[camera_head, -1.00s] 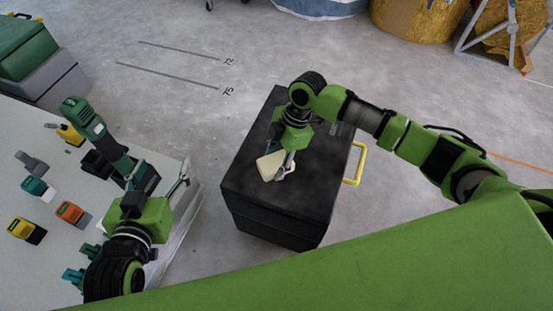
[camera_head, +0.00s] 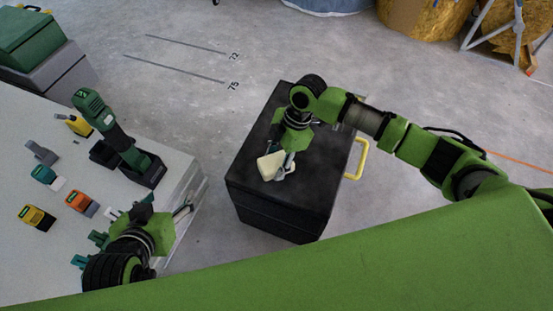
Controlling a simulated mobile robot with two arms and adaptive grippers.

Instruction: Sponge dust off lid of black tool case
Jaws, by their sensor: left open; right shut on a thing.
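The black tool case (camera_head: 258,197) stands on the floor in the middle of the head view, with a yellow handle (camera_head: 358,160) on its right side. Its dark lid (camera_head: 320,165) shows greyish patches that look like dust. My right gripper (camera_head: 282,166) is over the lid, shut on a cream sponge (camera_head: 270,168). The sponge is at the lid's surface; whether it touches cannot be told for sure. My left gripper (camera_head: 184,212) is open and empty by the right edge of the white table, left of the case.
The white table (camera_head: 20,180) at left holds a green drill (camera_head: 102,116), an orange tool (camera_head: 80,203), a yellow tool (camera_head: 38,217) and several other small tools. Green and grey cases (camera_head: 35,50) stand behind it. The floor behind the black case is clear.

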